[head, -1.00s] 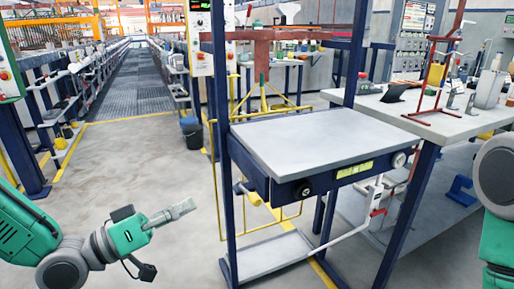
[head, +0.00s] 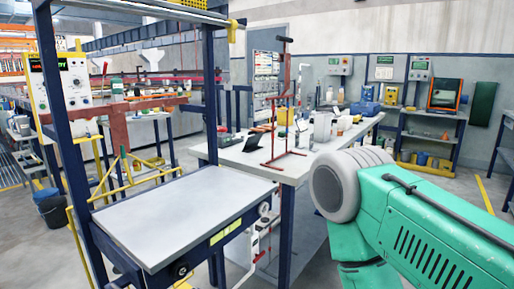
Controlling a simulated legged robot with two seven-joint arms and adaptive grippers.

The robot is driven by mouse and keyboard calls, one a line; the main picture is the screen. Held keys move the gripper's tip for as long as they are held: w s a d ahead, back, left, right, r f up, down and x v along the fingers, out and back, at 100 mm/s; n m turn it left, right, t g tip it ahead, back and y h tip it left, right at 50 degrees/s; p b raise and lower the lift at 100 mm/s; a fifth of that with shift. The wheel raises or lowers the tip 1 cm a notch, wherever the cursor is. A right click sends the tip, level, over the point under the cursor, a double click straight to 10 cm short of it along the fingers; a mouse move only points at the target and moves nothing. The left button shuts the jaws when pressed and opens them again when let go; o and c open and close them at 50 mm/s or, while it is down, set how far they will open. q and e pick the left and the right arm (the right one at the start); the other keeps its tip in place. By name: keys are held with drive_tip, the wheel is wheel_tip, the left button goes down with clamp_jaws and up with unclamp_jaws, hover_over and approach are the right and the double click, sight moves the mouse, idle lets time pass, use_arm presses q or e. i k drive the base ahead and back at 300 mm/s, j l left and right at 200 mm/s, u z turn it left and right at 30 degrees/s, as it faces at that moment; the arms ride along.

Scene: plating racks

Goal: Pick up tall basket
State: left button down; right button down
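I cannot make out a thing that is clearly a tall basket in the head view. A yellow wire frame (head: 112,176) stands at the left, behind and beside the blue stand; part of it is hidden by the stand's grey top. A tall thin red rack (head: 284,110) stands upright on the white workbench. My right arm, green with a grey joint, fills the lower right, but its gripper is outside the picture. My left arm and gripper are not in the picture.
The blue stand with a flat grey top (head: 185,212) is close in front at the left. The white workbench (head: 250,158) behind it holds bottles and small items. A dark bucket (head: 51,208) is on the floor at far left. Shelves (head: 432,140) stand at the back right.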

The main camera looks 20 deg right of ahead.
sight(322, 120)
drive_tip(key=i+l, duration=0.1)
drive_tip(key=l, duration=0.6)
drive_tip(key=i+l, duration=0.15)
drive_tip(key=l, duration=0.3)
drive_tip(key=i+l+u, duration=0.1)
drive_tip(key=l, duration=0.3)
drive_tip(key=i+l, duration=0.15)
drive_tip(key=l, duration=0.3)
drive_tip(key=i+l+u, duration=0.15)
drive_tip(key=l, duration=0.3)
drive_tip(key=i+l, duration=0.1)
drive_tip(key=l, duration=0.3)
drive_tip(key=i+l+u, duration=0.1)
drive_tip(key=l, duration=0.35)
